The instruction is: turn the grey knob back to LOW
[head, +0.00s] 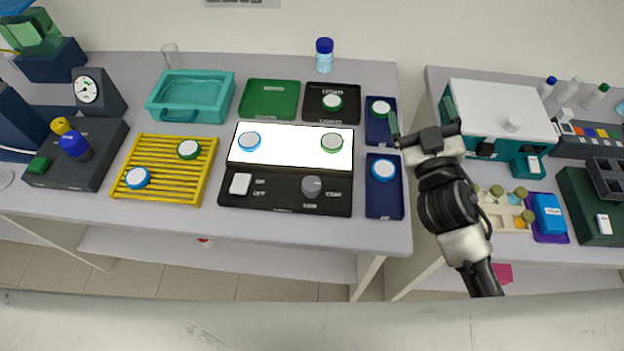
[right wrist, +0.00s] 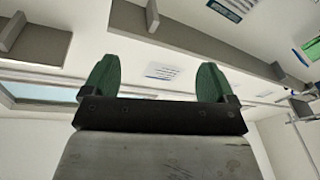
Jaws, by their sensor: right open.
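The grey knob (head: 311,187) sits on the front right part of the black panel (head: 275,201) in the middle of the bench. Small labels stand around it, too small to read. A white rocker-like block (head: 240,184) is on the panel's left. Behind them is a lit white plate (head: 290,148) with two round lidded dishes. My right gripper (head: 393,125) is raised to the right of the panel, apart from the knob. In the right wrist view its green fingers (right wrist: 156,82) are spread with nothing between them. My left gripper is not in view.
Two dark blue trays (head: 384,212) with dishes lie between the panel and my right arm. A yellow rack (head: 163,193) stands left of the panel, with a teal tray (head: 191,114) behind. A second bench at right holds a teal and white machine (head: 499,108).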

